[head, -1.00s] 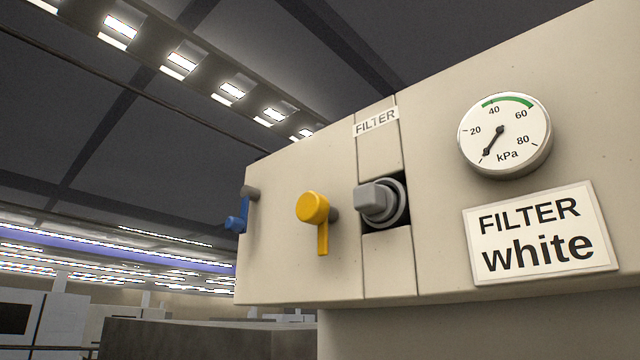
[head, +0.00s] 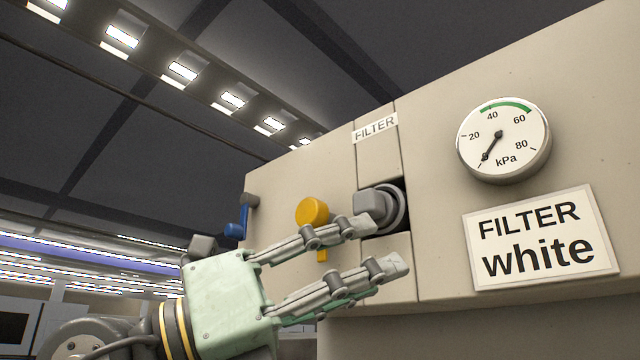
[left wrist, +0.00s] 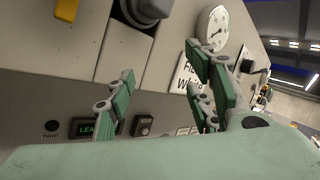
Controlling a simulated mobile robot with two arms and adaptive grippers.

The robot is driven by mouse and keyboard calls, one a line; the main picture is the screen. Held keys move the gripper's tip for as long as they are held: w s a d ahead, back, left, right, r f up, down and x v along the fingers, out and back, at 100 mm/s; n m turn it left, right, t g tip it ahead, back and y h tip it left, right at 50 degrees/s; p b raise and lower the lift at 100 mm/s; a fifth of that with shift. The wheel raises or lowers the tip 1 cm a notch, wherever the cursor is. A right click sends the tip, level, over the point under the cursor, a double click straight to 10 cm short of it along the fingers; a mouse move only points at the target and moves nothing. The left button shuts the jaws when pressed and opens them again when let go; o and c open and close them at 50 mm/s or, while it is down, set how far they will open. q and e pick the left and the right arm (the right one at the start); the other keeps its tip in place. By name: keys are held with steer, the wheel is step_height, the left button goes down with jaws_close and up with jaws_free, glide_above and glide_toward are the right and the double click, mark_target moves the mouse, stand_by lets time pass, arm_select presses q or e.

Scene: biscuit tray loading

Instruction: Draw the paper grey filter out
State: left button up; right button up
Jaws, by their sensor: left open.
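The grey filter (head: 376,203) sits in a dark square slot of the beige housing, under a small FILTER label (head: 376,127). Its blocky grey grip sticks out from a round grey collar, and its lower part is partly covered by my upper finger. My left gripper (head: 384,245) is open and empty, with its fingers reaching from the lower left to just below the grip. Whether a fingertip touches it I cannot tell. In the left wrist view the grip (left wrist: 150,9) shows at the top edge, beyond my spread fingers (left wrist: 160,68). My right gripper is not in view.
A yellow lever (head: 312,211) and a blue lever (head: 240,222) stick out left of the slot, the yellow one partly behind my fingers. A pressure gauge (head: 503,140) and a sign reading "FILTER white" (head: 540,238) are on the right. Buttons (left wrist: 143,125) line the lower panel.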

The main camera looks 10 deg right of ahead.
arm_select(q)
step_height(320, 180, up, 4)
steer(key=s+f+t+y, duration=0.1)
steer(key=t+y, duration=0.3)
steer(key=n+t+y, duration=0.2)
steer(key=t+y, duration=0.2)
steer(key=t, duration=0.2)
glide_toward(357, 203)
steer(key=x, duration=0.4)
steer(key=shift+r+p, duration=0.1)
steer(key=shift+p, duration=0.2)
steer(key=p+x, duration=0.2)
steer(key=x, duration=0.5)
steer(key=shift+p, duration=0.4)
steer(key=c, duration=1.1)
steer(key=shift+c, duration=0.3)
